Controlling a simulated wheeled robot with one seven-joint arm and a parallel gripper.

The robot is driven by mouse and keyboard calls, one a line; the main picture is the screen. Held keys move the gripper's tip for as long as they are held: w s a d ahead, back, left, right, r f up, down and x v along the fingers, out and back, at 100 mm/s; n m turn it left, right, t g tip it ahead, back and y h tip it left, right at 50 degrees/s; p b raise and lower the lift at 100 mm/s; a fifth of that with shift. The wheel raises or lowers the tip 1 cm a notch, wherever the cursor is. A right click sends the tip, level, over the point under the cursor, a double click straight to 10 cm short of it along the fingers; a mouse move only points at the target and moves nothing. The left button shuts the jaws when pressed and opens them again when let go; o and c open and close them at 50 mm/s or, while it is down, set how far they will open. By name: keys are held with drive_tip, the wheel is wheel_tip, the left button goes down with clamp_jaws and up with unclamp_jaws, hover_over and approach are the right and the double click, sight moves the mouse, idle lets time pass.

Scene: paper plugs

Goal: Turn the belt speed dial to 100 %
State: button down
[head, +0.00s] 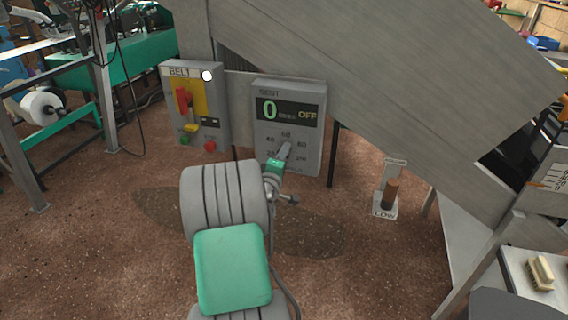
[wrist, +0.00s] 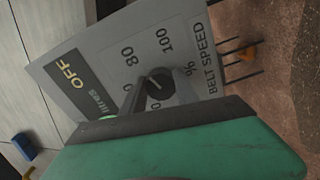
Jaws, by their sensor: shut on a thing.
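The belt speed dial (wrist: 158,86) is a round dark knob on a grey panel (wrist: 205,62) lettered BELT SPEED and %. In the wrist view, 80 and 100 are readable around it; other marks are partly hidden. A pale line shows on the knob, but I cannot tell exactly which mark it points to. My gripper (wrist: 161,87) is shut on the dial, one grey finger at each side. In the head view, my gripper (head: 284,153) reaches the lower part of the same panel (head: 310,140) and hides the dial. The panel's display (head: 288,111) reads 0 and OFF.
Left of the panel is a BELT box (head: 168,98) with a red handle (head: 183,99) on yellow, and green and red buttons. A large grey sloping chute (head: 400,70) hangs above. Brown floor lies open below.

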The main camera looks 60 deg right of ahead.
drive_tip(key=shift+f+m+b, duration=0.2)
drive_tip(key=shift+m+b, duration=2.35)
drive_tip(key=shift+b, duration=0.45)
drive_tip(key=shift+f+m+b, duration=0.15)
drive_tip(key=shift+m+b, duration=2.4)
drive_tip(key=shift+b, duration=0.45)
drive_tip(key=shift+r, duration=0.1)
drive_tip(key=c, duration=0.9)
unclamp_jaws()
drive_tip(key=shift+w, duration=0.1)
drive_tip(key=a, duration=0.2)
drive_tip(key=s+a, duration=0.1)
drive_tip(key=a, duration=0.4)
drive_tip(key=shift+s+a, duration=0.15)
drive_tip(key=shift+a, duration=0.2)
